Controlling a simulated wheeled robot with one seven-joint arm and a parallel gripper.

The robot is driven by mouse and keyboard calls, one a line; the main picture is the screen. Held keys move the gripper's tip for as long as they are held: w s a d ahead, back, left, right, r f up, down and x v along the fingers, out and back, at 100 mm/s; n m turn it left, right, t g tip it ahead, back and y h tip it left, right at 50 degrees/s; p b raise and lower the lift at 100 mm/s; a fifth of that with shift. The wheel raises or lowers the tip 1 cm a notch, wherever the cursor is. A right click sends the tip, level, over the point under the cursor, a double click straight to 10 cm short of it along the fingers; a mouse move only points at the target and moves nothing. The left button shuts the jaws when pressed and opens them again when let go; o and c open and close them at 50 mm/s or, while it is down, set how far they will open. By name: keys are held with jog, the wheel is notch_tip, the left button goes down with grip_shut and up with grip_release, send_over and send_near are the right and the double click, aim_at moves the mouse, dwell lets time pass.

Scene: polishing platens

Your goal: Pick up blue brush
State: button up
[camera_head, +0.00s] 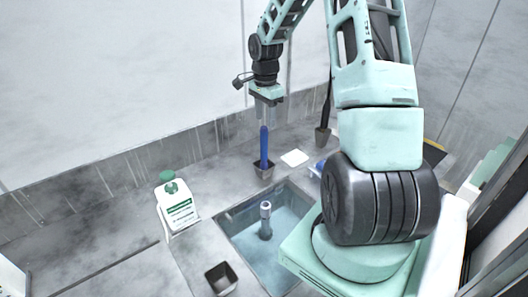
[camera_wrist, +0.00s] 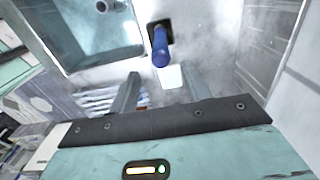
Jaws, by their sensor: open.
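The blue brush (camera_head: 264,145) stands upright in a small dark square holder (camera_head: 264,170) on the grey counter, behind the basin. In the wrist view the blue brush (camera_wrist: 160,47) shows end-on, rising from the dark holder (camera_wrist: 158,27), just beyond the fingers. My gripper (camera_head: 266,112) hangs pointing down, directly above the brush in the head view. In the wrist view my gripper (camera_wrist: 163,82) has its two fingers apart with nothing between them. The head view does not show clearly whether a finger touches the brush top.
A sunken basin (camera_head: 226,220) with a grey upright fitting (camera_head: 265,220) lies in front. A white bottle with green cap (camera_head: 177,205) stands left, an empty dark holder (camera_head: 221,278) nearer. The wall is close behind.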

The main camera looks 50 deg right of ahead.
aim_at(264, 138)
jog(key=shift+w+a+f+p, duration=0.1)
jog(key=shift+f+p, duration=0.7)
jog(key=shift+f, duration=1.4)
jog(key=shift+a+f+p, duration=0.1)
jog(key=shift+f+p, duration=0.65)
jog(key=shift+f, duration=1.45)
grip_shut()
